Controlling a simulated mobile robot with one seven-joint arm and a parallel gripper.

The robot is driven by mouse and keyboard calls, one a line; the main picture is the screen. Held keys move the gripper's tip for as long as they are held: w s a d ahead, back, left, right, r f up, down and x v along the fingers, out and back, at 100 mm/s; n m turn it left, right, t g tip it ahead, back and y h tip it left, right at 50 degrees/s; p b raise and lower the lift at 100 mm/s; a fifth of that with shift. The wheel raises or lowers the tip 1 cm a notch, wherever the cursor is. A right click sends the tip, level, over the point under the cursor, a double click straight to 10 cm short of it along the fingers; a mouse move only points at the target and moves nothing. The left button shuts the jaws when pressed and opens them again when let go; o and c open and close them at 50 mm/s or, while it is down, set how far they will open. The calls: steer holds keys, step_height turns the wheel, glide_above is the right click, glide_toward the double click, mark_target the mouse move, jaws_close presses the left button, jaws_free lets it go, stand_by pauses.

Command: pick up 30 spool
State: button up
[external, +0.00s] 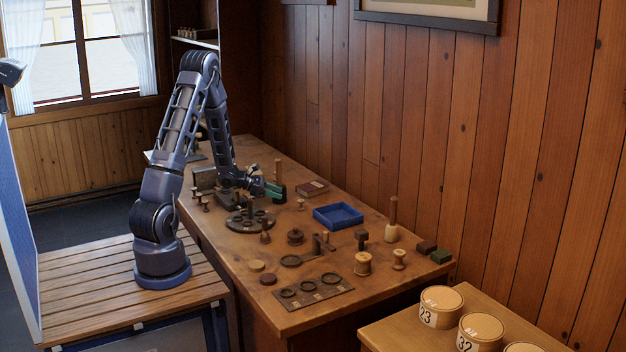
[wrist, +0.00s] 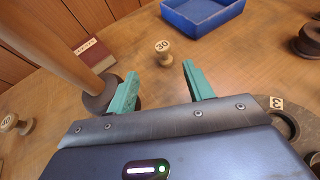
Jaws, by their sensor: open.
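The 30 spool (wrist: 163,55) is a small pale wooden spool with a round label reading 30, standing upright on the table in the wrist view. It lies ahead of and between the line of my green fingertips, apart from them. A small pale spool (external: 301,204) in the external view appears to be the same one, just right of my gripper (external: 276,190). My gripper (wrist: 160,78) is open, with nothing between its fingers. Another pale spool (wrist: 10,123) stands at the left edge of the wrist view; its label is hard to read.
A tall wooden post on a dark base (wrist: 100,95) stands close to my left finger. A blue tray (external: 338,216) and a dark red box (external: 312,188) are nearby. A dark round holder (external: 250,221) sits near the gripper. Numbered tubs (external: 441,307) stand on another table.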

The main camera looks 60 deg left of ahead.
mark_target(301, 205)
steer(key=x, duration=1)
steer(key=shift+s+d+f, duration=0.1)
steer(key=shift+d+f, duration=0.05)
steer(key=shift+d, duration=0.05)
steer(key=c, duration=1)
